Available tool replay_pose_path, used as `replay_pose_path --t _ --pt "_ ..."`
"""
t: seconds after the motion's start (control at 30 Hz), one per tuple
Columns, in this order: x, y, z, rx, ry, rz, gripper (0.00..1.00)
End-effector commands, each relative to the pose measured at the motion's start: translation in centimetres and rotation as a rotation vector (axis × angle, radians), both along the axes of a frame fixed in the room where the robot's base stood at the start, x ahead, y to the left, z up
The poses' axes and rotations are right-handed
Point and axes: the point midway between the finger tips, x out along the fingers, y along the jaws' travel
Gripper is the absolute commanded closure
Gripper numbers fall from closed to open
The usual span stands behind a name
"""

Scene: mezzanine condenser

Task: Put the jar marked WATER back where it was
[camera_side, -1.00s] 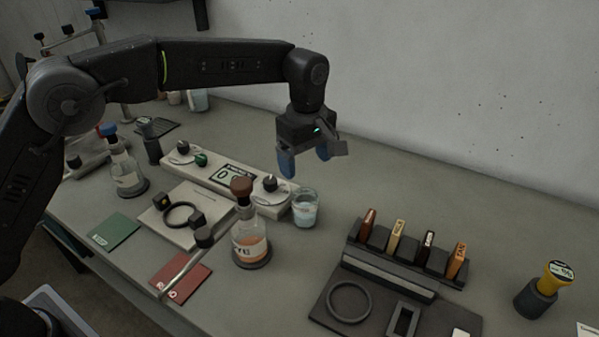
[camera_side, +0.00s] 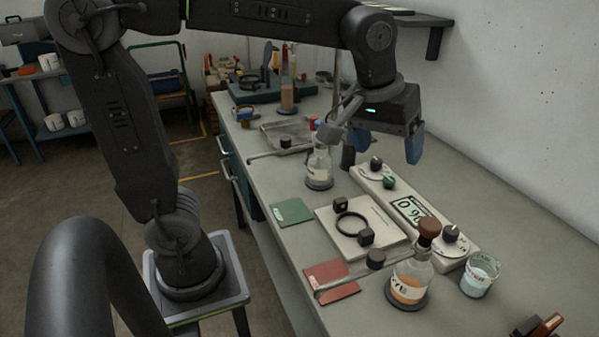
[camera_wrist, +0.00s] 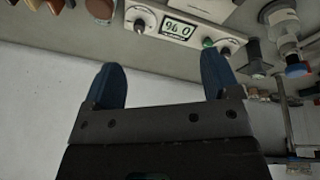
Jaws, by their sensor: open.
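My gripper (camera_side: 381,148) is open and empty, raised above the bench near the far end of the control panel. In the wrist view its two blue fingers (camera_wrist: 162,68) are apart with nothing between them.
The control panel (camera_side: 455,264) with knobs and a display lies along the wall side. A pale plate (camera_side: 385,240) with a black ring lies before it. A green mat (camera_side: 291,212) and a red mat (camera_side: 342,292) lie at the front edge. A rod with a black knob crosses the red mat.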

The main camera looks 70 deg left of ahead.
Motion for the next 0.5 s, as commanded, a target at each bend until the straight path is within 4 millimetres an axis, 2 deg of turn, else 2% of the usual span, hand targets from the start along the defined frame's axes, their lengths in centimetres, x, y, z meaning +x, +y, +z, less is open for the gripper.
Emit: replay_pose_path --t 0.03,0.2,0.33,0.5 --pt "-2.2 1.0 0.0 0.019 -0.033 -0.049 0.18" --pt "-8.1 3.2 -1.8 0.107 -0.124 -0.235 0.18" --pt "-11.2 4.1 -3.5 0.169 -0.170 -0.340 0.18" --pt "-12.9 4.5 -4.9 0.212 -0.197 -0.409 0.18"
